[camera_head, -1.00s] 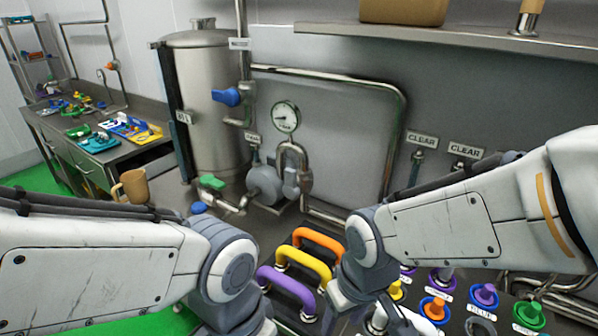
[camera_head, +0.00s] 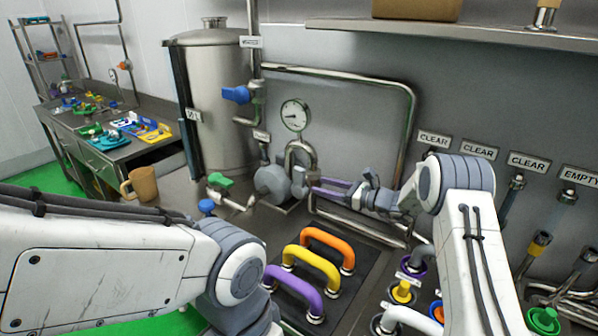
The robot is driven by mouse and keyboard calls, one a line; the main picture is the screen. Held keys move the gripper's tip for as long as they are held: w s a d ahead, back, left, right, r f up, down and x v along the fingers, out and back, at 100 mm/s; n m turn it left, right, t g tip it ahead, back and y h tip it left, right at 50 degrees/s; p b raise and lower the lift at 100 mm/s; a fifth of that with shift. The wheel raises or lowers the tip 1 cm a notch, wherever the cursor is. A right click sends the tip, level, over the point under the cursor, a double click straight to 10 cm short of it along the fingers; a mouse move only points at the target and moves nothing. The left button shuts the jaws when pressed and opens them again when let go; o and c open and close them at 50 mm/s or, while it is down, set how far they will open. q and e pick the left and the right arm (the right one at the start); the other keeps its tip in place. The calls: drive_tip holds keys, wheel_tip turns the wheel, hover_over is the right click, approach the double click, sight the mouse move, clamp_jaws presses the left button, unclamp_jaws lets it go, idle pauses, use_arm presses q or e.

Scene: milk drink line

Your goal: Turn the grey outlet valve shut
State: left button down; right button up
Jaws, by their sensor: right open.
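A grey valve handle (camera_head: 299,182) sits on the pipework just right of the round grey pump body (camera_head: 271,180), below the pressure gauge (camera_head: 294,115). I take it for the outlet valve; its label is too small to read. My right gripper (camera_head: 316,188) reaches in from the right, with its fingers pointing left at this handle. The fingers are apart, with their tips at or very near the handle; I cannot tell whether they touch it. The handle's far side is hidden. My left arm fills the lower left, and its gripper is out of view.
A blue valve handle (camera_head: 237,94) is beside the steel tank (camera_head: 216,110), and a green one (camera_head: 219,180) is low on the pipe. Orange (camera_head: 328,243), yellow (camera_head: 311,268) and purple (camera_head: 295,290) handles stand in front. A brown mug (camera_head: 143,184) stands at left.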

sight(304, 172)
drive_tip(key=shift+m+t, duration=0.6)
drive_tip(key=shift+t, duration=0.1)
drive_tip(key=p+x, duration=0.1)
drive_tip(key=x, duration=0.2)
drive_tip(key=w+p+x, duration=0.1)
drive_tip(key=x, duration=0.3)
drive_tip(key=d+r+p+x, duration=0.1)
drive_tip(key=x, duration=0.2)
drive_tip(key=shift+w+a+p, duration=0.2)
drive_tip(key=shift+w+p, duration=0.1)
drive_tip(key=shift+w, duration=0.1)
clamp_jaws()
idle(0.3)
